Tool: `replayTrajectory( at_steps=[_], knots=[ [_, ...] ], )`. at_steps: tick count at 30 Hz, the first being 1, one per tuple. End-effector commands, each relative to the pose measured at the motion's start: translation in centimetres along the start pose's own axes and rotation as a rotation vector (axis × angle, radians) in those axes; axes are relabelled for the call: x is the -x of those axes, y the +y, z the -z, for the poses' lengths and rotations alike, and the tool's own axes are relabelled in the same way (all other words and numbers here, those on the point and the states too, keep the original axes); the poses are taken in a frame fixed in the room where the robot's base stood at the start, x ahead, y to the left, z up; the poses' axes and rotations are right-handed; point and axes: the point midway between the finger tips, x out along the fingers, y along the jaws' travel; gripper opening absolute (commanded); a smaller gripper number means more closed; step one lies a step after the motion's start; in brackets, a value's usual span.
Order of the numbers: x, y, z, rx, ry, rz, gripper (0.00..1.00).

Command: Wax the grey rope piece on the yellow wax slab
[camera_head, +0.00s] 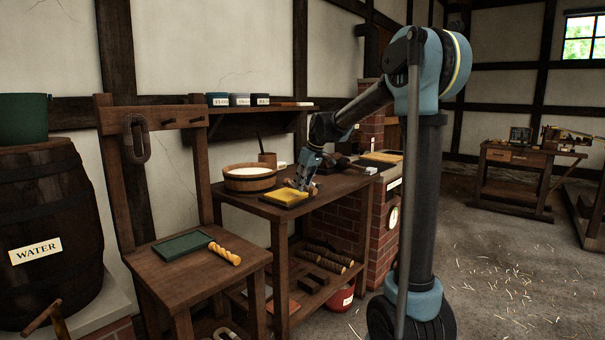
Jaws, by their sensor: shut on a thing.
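The yellow wax slab (284,197) lies on a dark board near the front edge of the wooden bench. My gripper (301,186) points down over the slab's right part and is shut. The grey rope piece between its fingers is too small and too hidden to make out clearly. I cannot tell whether it touches the wax.
A wooden tub (249,184) with pale contents stands left of the slab.

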Motion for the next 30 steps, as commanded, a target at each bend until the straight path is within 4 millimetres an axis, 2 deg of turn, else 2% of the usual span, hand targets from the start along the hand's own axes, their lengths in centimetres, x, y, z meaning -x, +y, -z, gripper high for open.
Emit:
replayTrajectory(
  at_steps=[18,30],
  knots=[
    [4.4,0.1,1.7,-0.002,0.0,-0.001,0.0],
    [4.6,0.1,1.7,-0.002,0.0,-0.001,0.0]
  ],
)
